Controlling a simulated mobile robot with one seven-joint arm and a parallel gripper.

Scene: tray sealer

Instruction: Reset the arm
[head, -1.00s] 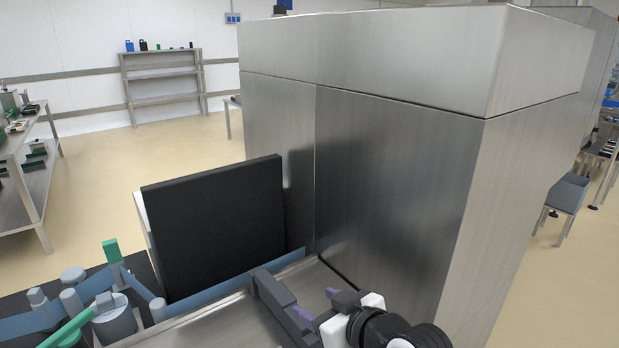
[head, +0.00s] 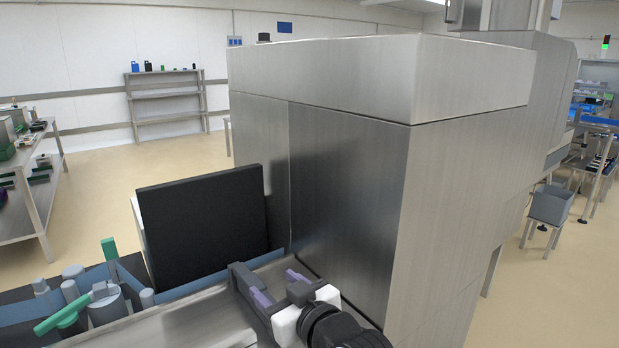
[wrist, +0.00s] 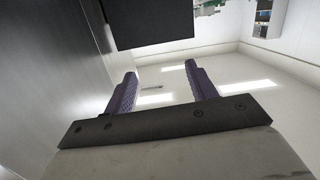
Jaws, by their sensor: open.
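My gripper (head: 275,285) is at the bottom middle of the head view, above the steel ledge at the foot of the big steel cabinet. Its two purple fingers (wrist: 156,88) stand apart in the wrist view, with nothing between them. It is open and empty. Part of my wrist and arm shows behind it at the lower edge of the head view.
The steel cabinet (head: 345,190) rises close beside my gripper. A black panel (head: 202,222) stands upright left of it. Green-handled grey parts (head: 105,300) are at lower left. A shelf rack (head: 165,100) stands at the back wall. A grey bin (head: 551,205) is far right.

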